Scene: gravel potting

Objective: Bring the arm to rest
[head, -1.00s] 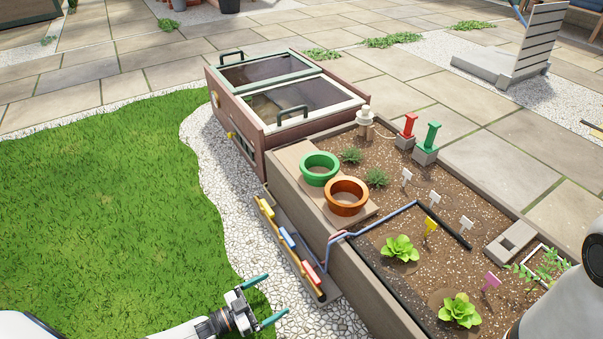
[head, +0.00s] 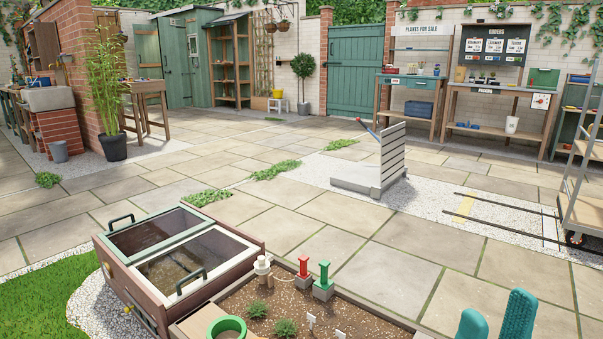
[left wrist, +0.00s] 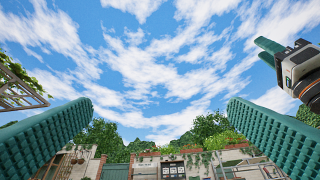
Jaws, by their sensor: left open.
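My right gripper (head: 494,318) shows at the bottom right edge of the head view. Its two teal fingertips point up with a gap between them, and nothing is seen held there. My left gripper (left wrist: 160,103) shows in the left wrist view. Its two ribbed teal fingers are wide apart, with only sky and the garden wall beyond. Part of my right gripper also shows at the upper right of the left wrist view. My left gripper is not seen in the head view now.
A cold frame (head: 105,277) with two glazed lids stands at the lower left beside a planting bed (head: 345,318). Open paving lies beyond. A shelf trolley (head: 583,190) stands at right.

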